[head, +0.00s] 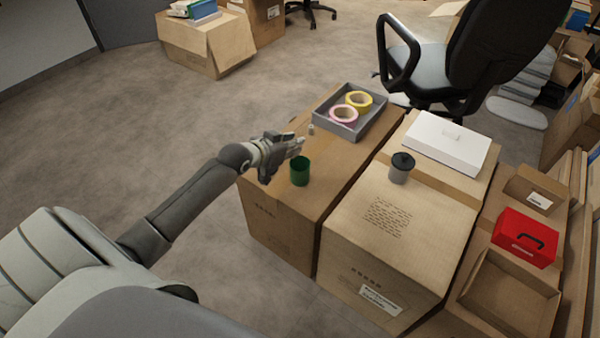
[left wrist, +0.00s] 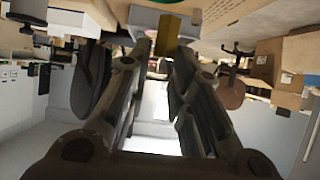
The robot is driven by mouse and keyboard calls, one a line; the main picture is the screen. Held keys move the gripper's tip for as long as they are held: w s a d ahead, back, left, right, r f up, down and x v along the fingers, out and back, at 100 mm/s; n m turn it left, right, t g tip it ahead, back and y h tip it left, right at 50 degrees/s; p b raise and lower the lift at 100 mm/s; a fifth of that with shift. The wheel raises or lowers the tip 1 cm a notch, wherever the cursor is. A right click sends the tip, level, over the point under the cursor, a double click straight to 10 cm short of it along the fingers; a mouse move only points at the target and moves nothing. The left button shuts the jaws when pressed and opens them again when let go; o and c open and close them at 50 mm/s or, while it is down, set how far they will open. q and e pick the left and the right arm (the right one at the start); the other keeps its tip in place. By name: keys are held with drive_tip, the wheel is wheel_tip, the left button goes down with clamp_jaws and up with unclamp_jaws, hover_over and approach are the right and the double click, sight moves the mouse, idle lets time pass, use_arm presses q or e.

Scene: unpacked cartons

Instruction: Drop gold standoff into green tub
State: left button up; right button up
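The gold standoff (left wrist: 167,36) is a small gold block between the fingertips of my left gripper (left wrist: 163,52) in the left wrist view. The fingers close in on it from both sides and appear to grip it. In the head view my left gripper (head: 300,142) is just above and behind the green tub (head: 300,172), and the standoff cannot be clearly made out there. The tub stands upright and open on the left carton. A sliver of green shows at the top edge of the left wrist view. My right gripper is not in view.
On the left carton (head: 282,218), a grey tray (head: 362,129) holds a pink tape roll (head: 343,114) and a yellow one (head: 359,100). A dark-lidded cup (head: 401,167) and white box (head: 447,143) stand on neighbouring cartons. A red case (head: 525,238) sits at right.

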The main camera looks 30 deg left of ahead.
use_arm(q)
drive_tip(key=o, duration=0.3)
drive_tip(key=v, duration=1.2)
drive_tip(key=shift+a, duration=0.1)
